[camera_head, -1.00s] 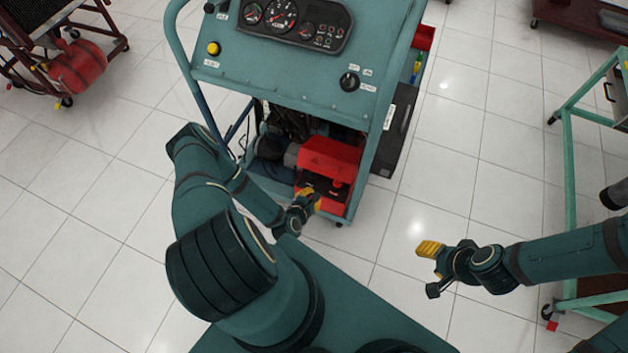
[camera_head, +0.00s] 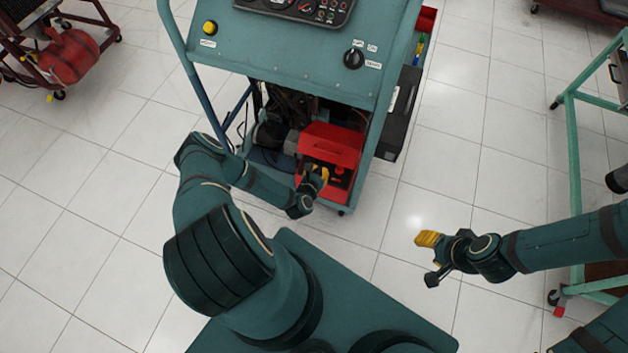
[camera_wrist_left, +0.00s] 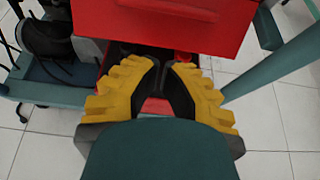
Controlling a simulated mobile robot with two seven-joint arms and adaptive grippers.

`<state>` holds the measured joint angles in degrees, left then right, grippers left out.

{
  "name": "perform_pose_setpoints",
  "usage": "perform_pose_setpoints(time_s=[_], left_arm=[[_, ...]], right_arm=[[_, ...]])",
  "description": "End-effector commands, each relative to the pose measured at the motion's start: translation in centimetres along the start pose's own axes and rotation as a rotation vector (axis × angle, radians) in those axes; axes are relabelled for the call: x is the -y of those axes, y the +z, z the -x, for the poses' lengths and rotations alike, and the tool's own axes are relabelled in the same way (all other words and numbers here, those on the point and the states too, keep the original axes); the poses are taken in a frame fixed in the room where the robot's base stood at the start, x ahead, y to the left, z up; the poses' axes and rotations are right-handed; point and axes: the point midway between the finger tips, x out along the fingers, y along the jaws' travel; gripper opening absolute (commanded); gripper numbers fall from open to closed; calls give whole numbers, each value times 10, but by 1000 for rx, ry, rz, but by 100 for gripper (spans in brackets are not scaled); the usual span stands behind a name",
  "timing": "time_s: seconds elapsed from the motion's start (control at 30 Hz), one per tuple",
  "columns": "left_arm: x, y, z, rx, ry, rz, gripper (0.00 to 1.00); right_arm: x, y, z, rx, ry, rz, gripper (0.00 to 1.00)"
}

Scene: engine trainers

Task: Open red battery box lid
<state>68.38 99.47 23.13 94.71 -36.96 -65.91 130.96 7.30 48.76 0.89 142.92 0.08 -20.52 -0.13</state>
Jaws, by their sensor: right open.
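The red battery box (camera_head: 343,194) sits on the lower shelf of the teal engine trainer. Its red lid (camera_head: 332,145) is tilted up at the back, and dark contents with red parts show in front of it. The lid (camera_wrist_left: 165,25) also fills the top of the left wrist view. My left gripper (camera_head: 319,172) is at the front of the box, just below the lid. In the left wrist view its yellow fingers (camera_wrist_left: 165,66) are apart with nothing clearly between them. My right gripper (camera_head: 424,239) is open and empty over the floor, right of the trainer.
The trainer's control panel (camera_head: 290,55) overhangs the shelf, and its right leg (camera_head: 375,165) stands close beside the box. A black case (camera_head: 400,115) is right of the leg. A teal cart (camera_head: 570,160) stands at far right. The floor between is clear.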

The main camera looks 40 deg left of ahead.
Motion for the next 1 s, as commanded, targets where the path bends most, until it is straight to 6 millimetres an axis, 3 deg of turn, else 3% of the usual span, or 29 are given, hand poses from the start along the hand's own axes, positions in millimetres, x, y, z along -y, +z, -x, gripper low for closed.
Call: perform_pose_setpoints(time_s=[0.1, 0.33, 0.77, 1.0], left_arm=[[0, 12, -16, 3, -1, -2, 0], [0, 26, -30, 0, -1, 0, 0], [0, 29, -32, -1, 0, 0, 0], [0, 38, -26, -43, 0, 0, 0]], right_arm=[[-1, 0, -2, -1, 0, 0, 47], [-1, 0, -4, -2, 0, 0, 47], [-1, 0, -3, -2, 0, 0, 47], [3, 0, 7, 2, 0, 0, 47]])
